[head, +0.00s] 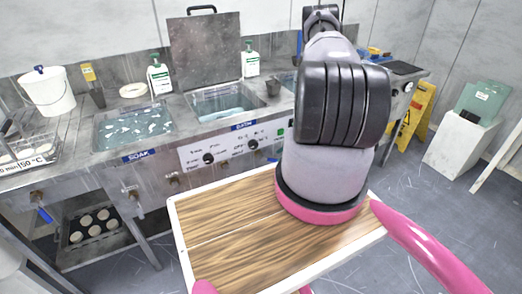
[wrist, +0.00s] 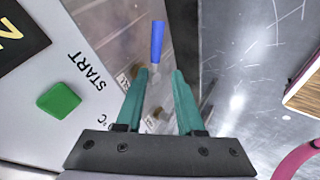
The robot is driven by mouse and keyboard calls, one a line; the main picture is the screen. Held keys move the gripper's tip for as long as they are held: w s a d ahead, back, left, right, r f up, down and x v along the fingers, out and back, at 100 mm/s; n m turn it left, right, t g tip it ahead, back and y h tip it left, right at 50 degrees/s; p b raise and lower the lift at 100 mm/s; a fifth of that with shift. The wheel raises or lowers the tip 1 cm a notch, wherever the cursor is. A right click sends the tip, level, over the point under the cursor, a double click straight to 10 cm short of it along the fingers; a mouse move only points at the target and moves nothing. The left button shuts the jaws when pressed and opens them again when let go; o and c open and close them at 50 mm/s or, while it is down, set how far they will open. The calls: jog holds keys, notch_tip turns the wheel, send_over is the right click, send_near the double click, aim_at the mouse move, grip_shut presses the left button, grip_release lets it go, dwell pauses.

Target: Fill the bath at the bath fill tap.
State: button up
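The bath (head: 212,92) is a rectangular basin in the steel counter, with pale teal liquid visible in it and a grey lid (head: 207,47) standing upright behind it. My gripper (wrist: 160,78) is open and empty, with two teal fingers. A blue lever handle (wrist: 157,42) shows just beyond the fingertips, in line with the gap between them. No label on this handle is readable, so I cannot tell if it is the bath fill tap. In the head view my arm hides the gripper and part of the counter front.
A panel with a green START button (wrist: 59,100) is left of my fingers. The soak basin (head: 97,133), a white bucket (head: 48,91) and another blue-handled tap (head: 44,214) are further left. A yellow floor sign (head: 415,110) stands at right. Grey floor is open there.

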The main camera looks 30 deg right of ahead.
aim_at(269, 159)
jog(key=shift+g+h, duration=0.4)
jog(key=shift+g, duration=0.2)
jog(key=x, duration=0.3)
jog(key=w+x, duration=0.1)
jog(key=x, duration=0.2)
jog(key=r+x, duration=0.1)
jog(key=x, duration=0.3)
jog(key=shift+w, duration=0.2)
grip_shut()
dwell(0.7)
